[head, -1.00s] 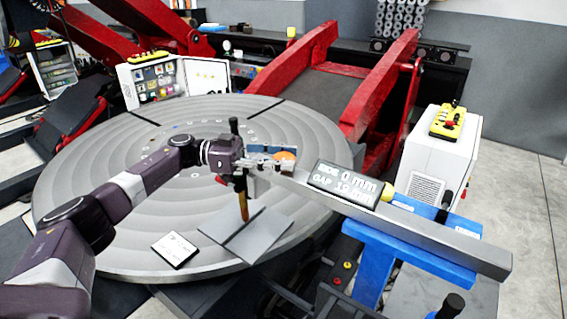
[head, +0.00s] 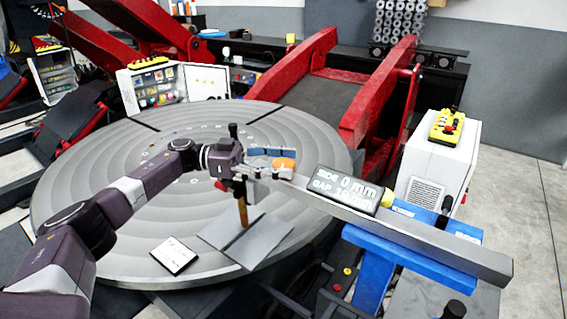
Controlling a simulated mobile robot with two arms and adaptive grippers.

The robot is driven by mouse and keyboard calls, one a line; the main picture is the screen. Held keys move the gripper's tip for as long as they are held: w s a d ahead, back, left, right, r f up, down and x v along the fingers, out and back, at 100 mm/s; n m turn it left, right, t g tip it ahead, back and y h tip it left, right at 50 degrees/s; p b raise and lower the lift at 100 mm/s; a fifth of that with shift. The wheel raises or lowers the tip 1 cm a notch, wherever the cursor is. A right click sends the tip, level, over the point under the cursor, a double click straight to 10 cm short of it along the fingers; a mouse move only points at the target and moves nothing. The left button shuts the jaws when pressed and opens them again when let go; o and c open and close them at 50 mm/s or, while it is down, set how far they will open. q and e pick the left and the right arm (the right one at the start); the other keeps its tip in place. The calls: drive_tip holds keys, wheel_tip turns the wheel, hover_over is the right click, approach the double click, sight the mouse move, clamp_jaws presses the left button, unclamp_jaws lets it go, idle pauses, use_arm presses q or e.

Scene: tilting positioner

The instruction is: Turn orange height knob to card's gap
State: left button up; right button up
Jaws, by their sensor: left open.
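The orange height knob (head: 283,163) sits at the far end of the grey beam (head: 420,228), beside a blue part (head: 262,151). My left gripper (head: 280,173) is at the knob's near side, its fingers open. I cannot tell whether they touch the knob. The display (head: 343,190) on the beam reads "SIDE 0 mm" and a gap of about 19 mm, its decimals blurred. The white card (head: 174,255) lies on the round table, its writing too small to read. A copper-coloured torch tip (head: 243,208) points down at grey plates (head: 257,240). My right gripper is not in view.
The large round grey table (head: 90,205) fills the middle left. A yellow knob (head: 388,197) sits beside the display. A blue bracket (head: 400,258) carries the beam at the right. A white cabinet (head: 436,160) and red arms (head: 385,95) stand behind.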

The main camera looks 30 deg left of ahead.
sight(284, 162)
use_arm(q)
wheel_tip(284, 162, up, 10)
drive_tip(key=shift+f, duration=0.1)
idle(0.5)
